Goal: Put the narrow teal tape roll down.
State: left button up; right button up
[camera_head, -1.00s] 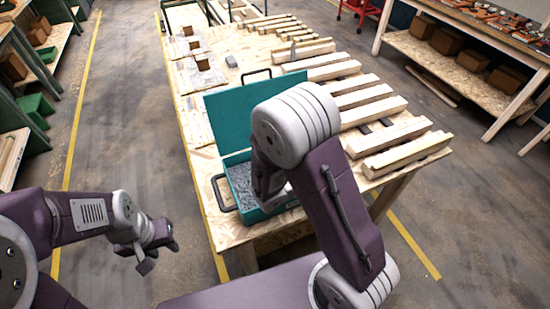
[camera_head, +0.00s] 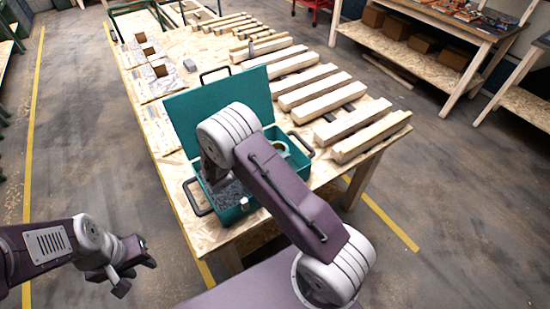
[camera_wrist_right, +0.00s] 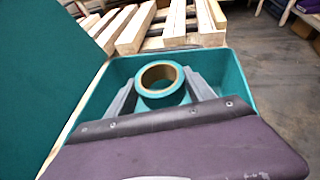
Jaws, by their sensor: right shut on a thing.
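The narrow teal tape roll (camera_wrist_right: 161,91), with a brown inner ring, sits between the two grey fingers of my right gripper (camera_wrist_right: 160,95) in the right wrist view. It is at the open teal toolbox (camera_wrist_right: 236,80); whether it touches the bottom I cannot tell. In the head view, part of the roll (camera_head: 281,146) shows at the right side of the toolbox (camera_head: 262,196), while my right arm hides that gripper. Grey contents (camera_head: 228,193) fill the toolbox's left part. My left gripper (camera_head: 136,275) is empty, away from the table, with its fingers apart.
The toolbox's raised lid (camera_head: 220,105) stands behind it. Wooden slats (camera_head: 325,98) lie on the workbench (camera_head: 215,232) behind and to the right. A grey block (camera_head: 190,65) lies further back. Floor is clear left of the bench.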

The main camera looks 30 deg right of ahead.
notch_tip(320, 180, down, 3)
jog(key=shift+f, duration=0.15)
jog(key=shift+f+b, duration=0.6)
jog(key=o, duration=1.4)
jog(key=shift+c, duration=0.2)
jog(key=shift+r, duration=0.2)
jog(key=r+p+v, duration=0.1)
jog(key=v, duration=1.1)
